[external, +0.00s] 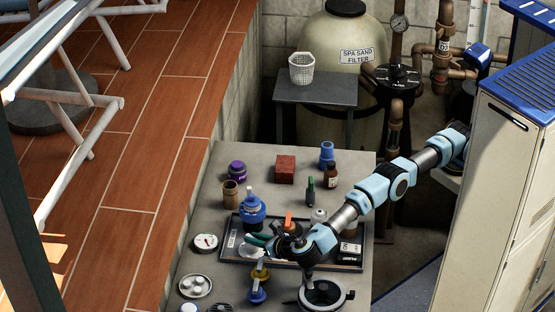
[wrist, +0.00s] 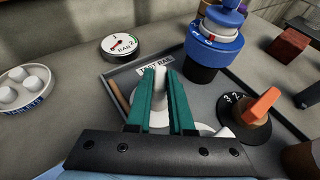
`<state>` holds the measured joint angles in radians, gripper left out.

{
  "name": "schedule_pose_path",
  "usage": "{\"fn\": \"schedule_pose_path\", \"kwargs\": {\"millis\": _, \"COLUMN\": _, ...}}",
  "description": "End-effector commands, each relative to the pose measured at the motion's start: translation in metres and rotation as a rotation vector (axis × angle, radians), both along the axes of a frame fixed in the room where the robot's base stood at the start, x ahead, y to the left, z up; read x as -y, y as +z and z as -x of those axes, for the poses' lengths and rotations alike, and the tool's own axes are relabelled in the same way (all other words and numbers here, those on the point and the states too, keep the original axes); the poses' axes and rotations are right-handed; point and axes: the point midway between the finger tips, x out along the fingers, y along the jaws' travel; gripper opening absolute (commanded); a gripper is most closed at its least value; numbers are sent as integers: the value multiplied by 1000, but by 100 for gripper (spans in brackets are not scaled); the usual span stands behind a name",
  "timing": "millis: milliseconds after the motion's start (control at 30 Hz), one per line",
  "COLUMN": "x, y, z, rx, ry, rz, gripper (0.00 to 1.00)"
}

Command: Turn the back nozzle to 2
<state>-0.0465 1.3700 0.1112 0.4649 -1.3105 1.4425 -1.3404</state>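My gripper (wrist: 160,90) has its two teal fingers close together, shut on a pale upright handle (wrist: 160,80) over the tray. A white round part (wrist: 207,130) shows below and beside the fingers; their lower ends hide most of it. In the external view my gripper (external: 266,240) is low at the tray's left part. A black dial with an orange knob (wrist: 262,103) stands to the right, numbers 2 and 3 showing on its left side. A blue fitting (wrist: 214,50) with a white band stands behind. I cannot tell which part is called the back nozzle.
The dark tray (wrist: 118,78) carries a TEST RAIL label. A BAR gauge (wrist: 122,44) and a dish of white tablets (wrist: 27,88) lie to the left. A red block (external: 285,168) and bottles stand behind. A black PUMP box (external: 349,252) is at the tray's right.

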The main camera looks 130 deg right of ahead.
Motion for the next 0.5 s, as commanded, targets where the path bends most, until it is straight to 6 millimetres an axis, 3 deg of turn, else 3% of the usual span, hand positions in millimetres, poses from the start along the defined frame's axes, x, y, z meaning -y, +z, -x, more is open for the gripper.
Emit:
{"fn": "schedule_pose_path", "kwargs": {"millis": 33, "x": 1, "y": 2, "z": 0, "rx": 2, "ry": 0, "rz": 1, "gripper": 24}}
{"fn": "schedule_pose_path", "kwargs": {"millis": 267, "x": 0, "y": 1, "z": 0, "rx": 1, "ry": 1, "rz": 0, "gripper": 50}}
{"fn": "schedule_pose_path", "kwargs": {"millis": 500, "x": -1, "y": 1, "z": 0, "rx": 1, "ry": 1, "rz": 0, "gripper": 50}}
